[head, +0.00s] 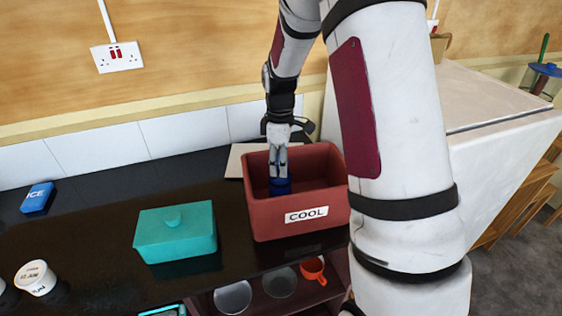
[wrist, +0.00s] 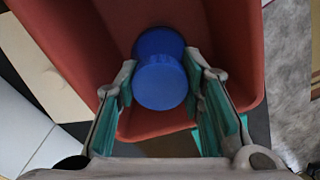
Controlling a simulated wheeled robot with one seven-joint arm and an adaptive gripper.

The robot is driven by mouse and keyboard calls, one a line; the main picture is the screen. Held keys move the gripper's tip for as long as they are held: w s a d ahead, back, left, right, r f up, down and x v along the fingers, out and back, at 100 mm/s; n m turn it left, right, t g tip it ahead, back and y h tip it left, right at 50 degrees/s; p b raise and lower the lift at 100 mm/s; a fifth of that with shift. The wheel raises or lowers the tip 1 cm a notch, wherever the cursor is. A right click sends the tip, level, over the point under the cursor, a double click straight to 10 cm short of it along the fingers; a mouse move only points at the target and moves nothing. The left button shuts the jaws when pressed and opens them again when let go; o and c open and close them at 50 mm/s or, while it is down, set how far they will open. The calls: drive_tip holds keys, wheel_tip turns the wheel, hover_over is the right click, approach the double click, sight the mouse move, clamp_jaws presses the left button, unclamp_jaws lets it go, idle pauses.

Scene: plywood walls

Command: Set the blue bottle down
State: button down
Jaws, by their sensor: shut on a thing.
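The blue bottle (head: 280,186) is inside the red box labelled COOL (head: 300,222), with its lower part hidden by the box's front wall. My gripper (head: 279,172) reaches down into the box from above and is shut on the bottle. In the wrist view, the bottle (wrist: 160,80) shows from above as a round blue shape between the two green-padded fingers of my gripper (wrist: 162,92). The red box (wrist: 75,40) surrounds it. I cannot tell whether the bottle touches the box floor.
A teal lidded box (head: 175,235) stands left of the red box on the dark counter (head: 100,215). A blue ICE pack (head: 37,198) and a white tub (head: 35,278) are further left. A pale board (head: 236,158) lies behind the red box. An orange mug (head: 314,269) is on the shelf below.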

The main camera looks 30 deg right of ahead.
drive_tip(key=c, duration=1)
unclamp_jaws()
drive_tip(key=shift+c, duration=0.2)
wheel_tip(320, 180, up, 12)
drive_tip(key=b, duration=0.2)
drive_tip(key=s+a+r+m+t, duration=0.3)
drive_tip(key=s+a+r+m, duration=0.1)
drive_tip(key=s+a+r, duration=0.5)
drive_tip(key=s+a+m+t, duration=0.1)
drive_tip(key=s+a+m, duration=0.1)
drive_tip(key=s, duration=0.4)
drive_tip(key=s+a+f+m+t, duration=0.1)
drive_tip(key=s+a+m, duration=0.1)
drive_tip(key=s+m, duration=0.2)
drive_tip(key=shift+s+f+t, duration=0.25)
drive_tip(key=shift+s+t, duration=0.05)
drive_tip(key=shift+s, duration=1.25)
